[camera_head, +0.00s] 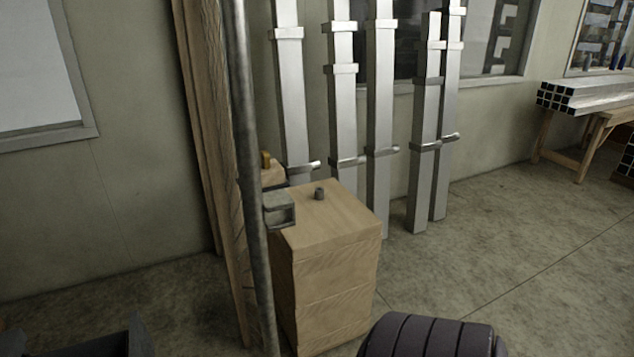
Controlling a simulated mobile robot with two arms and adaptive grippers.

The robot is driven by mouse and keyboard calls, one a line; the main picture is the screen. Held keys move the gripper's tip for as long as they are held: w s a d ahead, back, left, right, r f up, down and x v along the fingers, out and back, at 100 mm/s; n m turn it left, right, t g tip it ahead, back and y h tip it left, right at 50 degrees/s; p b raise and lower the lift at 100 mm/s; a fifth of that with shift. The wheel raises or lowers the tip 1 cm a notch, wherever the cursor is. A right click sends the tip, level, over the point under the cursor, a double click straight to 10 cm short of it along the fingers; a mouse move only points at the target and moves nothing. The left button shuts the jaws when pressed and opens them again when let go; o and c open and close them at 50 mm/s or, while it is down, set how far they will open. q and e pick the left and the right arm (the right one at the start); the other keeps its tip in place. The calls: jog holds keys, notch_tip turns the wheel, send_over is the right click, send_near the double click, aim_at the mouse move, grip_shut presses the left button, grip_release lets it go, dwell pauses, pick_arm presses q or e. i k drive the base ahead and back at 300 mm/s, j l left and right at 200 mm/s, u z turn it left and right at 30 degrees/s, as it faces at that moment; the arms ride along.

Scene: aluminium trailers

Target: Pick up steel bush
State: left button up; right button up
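A small dark grey cylinder that looks like the steel bush (319,194) stands upright on top of a wooden block (336,226), towards the back of its top face. Bare wood surrounds it and nothing touches it from above. Neither of my grippers can be made out in the head view. Dark parts at the bottom edge, one ribbed, show no fingers.
A grey square hollow piece (279,209) sits at the block's left edge. A brass-coloured cylinder (265,160) stands on wood behind. A dark pole (253,180) and timber planks (206,120) rise at left. Tall aluminium profiles (380,120) lean behind.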

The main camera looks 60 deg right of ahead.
aim_at(319, 192)
jog(key=l+z, duration=0.25)
jog(key=l, duration=0.15)
jog(key=i+l+z, duration=0.1)
jog(key=l+z, duration=0.15)
jog(key=l, duration=0.15)
jog(key=i+l+z, duration=0.2)
jog(key=l, duration=0.2)
jog(key=l+z, duration=0.1)
jog(key=z, duration=0.25)
jog(key=l+z, duration=0.15)
jog(key=z, duration=0.2)
jog(key=l+z, duration=0.1)
jog(key=z, duration=0.25)
jog(key=i+u, duration=0.1)
jog(key=u, duration=0.55)
jog(key=i+l+u, duration=0.1)
jog(key=l+u, duration=0.85)
jog(key=l, duration=0.2)
